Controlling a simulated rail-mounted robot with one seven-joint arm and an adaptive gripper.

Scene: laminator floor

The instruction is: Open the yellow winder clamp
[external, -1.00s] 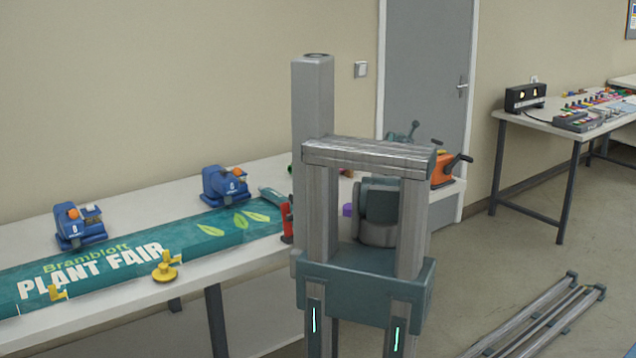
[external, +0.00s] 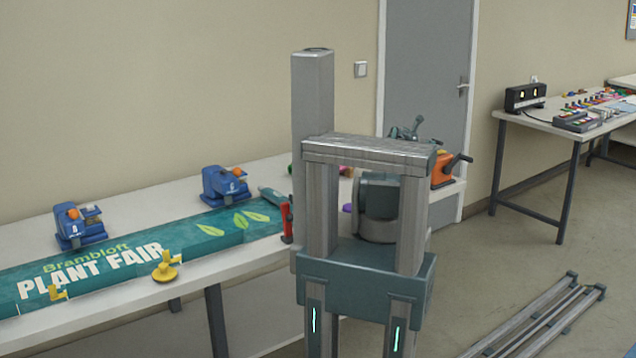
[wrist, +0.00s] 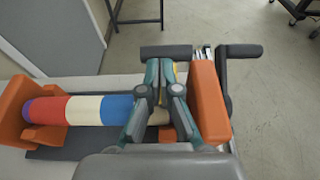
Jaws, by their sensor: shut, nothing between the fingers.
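An orange winder (wrist: 207,100) holds a red, white and blue roll (wrist: 88,110) in the wrist view. Only a small yellow part (wrist: 176,68) shows behind my fingers; it may be the clamp, mostly hidden. My gripper (wrist: 163,80) is shut and empty, over the right end of the roll, just left of the orange end block. I cannot tell whether it touches the yellow part. In the external view the orange winder (external: 442,170) shows at the far end of the bench, partly hidden behind my body, with part of my gripper (external: 406,131) above it.
A black bar (wrist: 166,51) lies beyond my fingers, and a black crank (wrist: 245,50) stands at the winder's right. A banner (external: 120,256) and two blue devices (external: 225,184) (external: 78,226) lie along the bench. Open floor (wrist: 265,110) is at right.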

